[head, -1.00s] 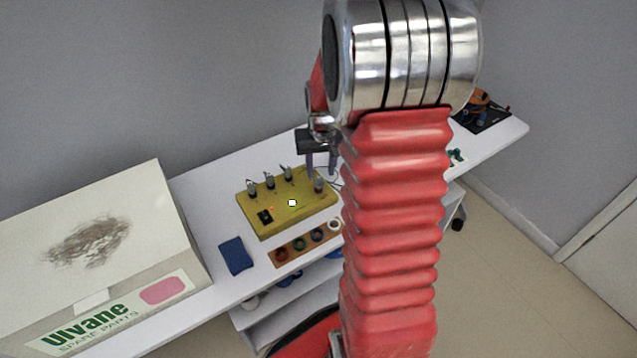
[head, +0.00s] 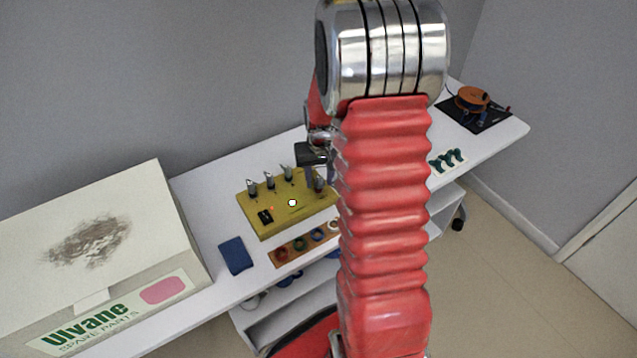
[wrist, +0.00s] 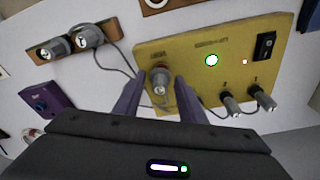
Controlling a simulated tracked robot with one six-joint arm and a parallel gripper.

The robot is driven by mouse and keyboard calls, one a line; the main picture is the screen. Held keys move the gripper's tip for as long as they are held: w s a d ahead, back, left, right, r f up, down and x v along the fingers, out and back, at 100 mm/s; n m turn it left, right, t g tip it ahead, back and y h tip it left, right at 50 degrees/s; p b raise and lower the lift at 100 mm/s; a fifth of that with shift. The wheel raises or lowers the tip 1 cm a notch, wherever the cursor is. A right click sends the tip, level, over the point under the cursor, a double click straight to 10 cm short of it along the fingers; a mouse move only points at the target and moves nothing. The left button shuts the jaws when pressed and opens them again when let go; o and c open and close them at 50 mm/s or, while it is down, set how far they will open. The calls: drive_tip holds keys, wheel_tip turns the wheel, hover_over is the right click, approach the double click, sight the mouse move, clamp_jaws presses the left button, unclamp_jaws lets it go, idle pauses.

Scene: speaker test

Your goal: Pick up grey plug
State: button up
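A grey plug (wrist: 160,80) stands on the yellow box (wrist: 190,55), at its left end in the wrist view. In the head view this plug (head: 319,184) is at the right end of the yellow box (head: 275,230). My gripper (wrist: 159,84) is open, with one purple finger on each side of the plug. I cannot tell whether either finger touches it. In the head view my gripper (head: 318,170) is just above the plug, partly hidden by my red arm. Two more grey plugs (wrist: 52,48) (wrist: 88,37), with cables, sit on a wooden strip.
A wooden strip with coloured rings (head: 281,255), a blue cloth (head: 236,254) and a large carton (head: 110,230) are nearby. A reel (head: 471,98) lies far right.

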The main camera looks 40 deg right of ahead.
sight(319, 176)
clamp_jaws()
idle(0.3)
drive_tip(key=shift+r, duration=0.15)
wheel_tip(319, 176, up, 10)
drive_tip(key=shift+f, duration=0.15)
idle(0.4)
idle(0.6)
drive_tip(key=shift+r, duration=1.9)
drive_tip(key=shift+d, duration=0.1)
